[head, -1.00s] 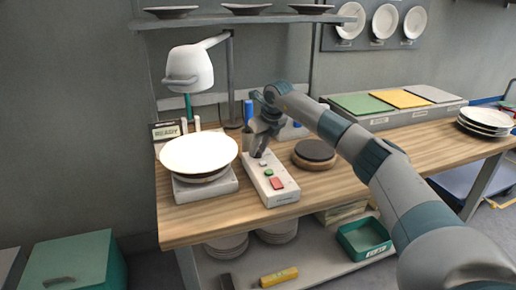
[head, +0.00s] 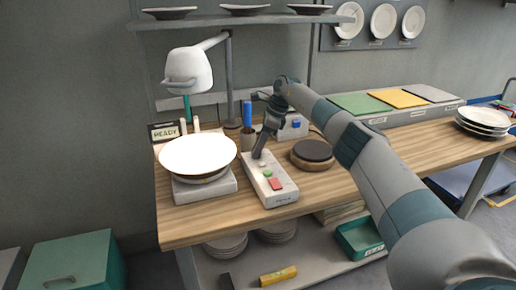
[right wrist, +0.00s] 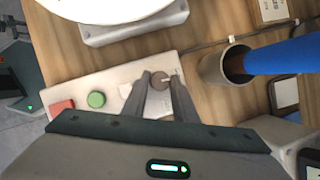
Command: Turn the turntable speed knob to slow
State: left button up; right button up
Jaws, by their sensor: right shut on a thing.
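The speed knob (right wrist: 159,82) is a small round grey-brown knob with a pale pointer mark at the far end of the white control box (head: 283,195). My right gripper (right wrist: 160,85) is shut on it, one finger on each side. In the head view my right gripper (head: 259,153) comes down onto the box's far end and hides the knob. The knob's scale markings are too small to read. A green button (right wrist: 96,99) and a red button (right wrist: 61,107) sit on the same box. The turntable (head: 205,190) with a white plate (head: 198,153) stands left of the box. My left gripper is out of view.
A dark cup (right wrist: 215,68) with a blue handle (right wrist: 285,55) stands close beside the gripper. A round wooden stand (head: 312,155) is right of the box. A white dryer head (head: 189,68) hangs above the plate.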

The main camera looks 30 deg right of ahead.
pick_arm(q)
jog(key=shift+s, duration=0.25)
pick_arm(e)
jog(key=shift+n, duration=0.3)
jog(key=o, duration=1)
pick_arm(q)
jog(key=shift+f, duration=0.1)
pick_arm(e)
jog(key=shift+d+r, duration=0.1)
jog(key=shift+r, duration=0.05)
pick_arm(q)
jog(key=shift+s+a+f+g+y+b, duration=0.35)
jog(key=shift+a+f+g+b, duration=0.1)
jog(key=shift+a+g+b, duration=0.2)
pick_arm(e)
jog(key=v, duration=1.7)
jog(key=shift+w+d, duration=0.15)
jog(key=shift+d, duration=0.05)
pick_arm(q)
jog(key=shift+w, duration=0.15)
